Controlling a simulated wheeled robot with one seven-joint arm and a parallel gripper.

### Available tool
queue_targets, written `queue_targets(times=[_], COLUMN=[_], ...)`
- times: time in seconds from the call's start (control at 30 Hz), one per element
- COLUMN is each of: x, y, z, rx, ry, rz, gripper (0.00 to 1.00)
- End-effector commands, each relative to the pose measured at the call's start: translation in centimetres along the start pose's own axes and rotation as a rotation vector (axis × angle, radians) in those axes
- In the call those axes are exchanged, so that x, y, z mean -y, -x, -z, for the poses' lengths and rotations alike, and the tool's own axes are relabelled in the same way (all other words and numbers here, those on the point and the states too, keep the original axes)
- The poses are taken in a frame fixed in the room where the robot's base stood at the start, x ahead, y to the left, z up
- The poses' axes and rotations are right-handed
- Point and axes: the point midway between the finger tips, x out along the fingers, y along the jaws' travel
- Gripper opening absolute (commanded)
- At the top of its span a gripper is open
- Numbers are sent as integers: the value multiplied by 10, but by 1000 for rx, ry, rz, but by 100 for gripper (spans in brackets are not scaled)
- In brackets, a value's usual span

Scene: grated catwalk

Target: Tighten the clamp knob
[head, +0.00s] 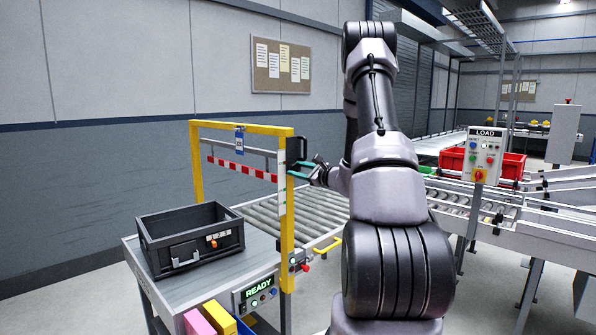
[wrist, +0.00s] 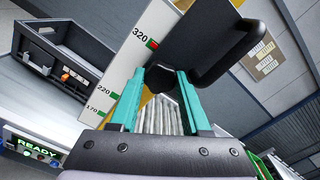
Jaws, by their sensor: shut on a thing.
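The clamp knob (wrist: 158,80) is a dark knob between my teal fingertips in the wrist view, partly hidden by them. It joins a black clamp body (wrist: 205,40), which also shows on the right post of the yellow frame in the head view (head: 296,151). My gripper (wrist: 168,74) is shut on the knob; in the head view my gripper (head: 297,168) reaches the post from the right. A red-and-white striped bar (head: 240,168) hangs across the frame.
A black crate (head: 190,240) sits on the table left of the yellow frame (head: 195,165). A roller conveyor (head: 290,215) runs behind it. A READY panel (head: 257,292) is at the table front. A LOAD panel (head: 485,150) and red bins stand at right.

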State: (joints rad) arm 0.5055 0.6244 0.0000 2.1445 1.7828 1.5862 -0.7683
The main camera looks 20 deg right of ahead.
Motion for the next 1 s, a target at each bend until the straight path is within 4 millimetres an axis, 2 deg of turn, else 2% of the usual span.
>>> queue_targets(times=[1.0], x=[0], y=[1], z=[1], rx=[-3], ry=[-924], rz=[1], gripper=[0])
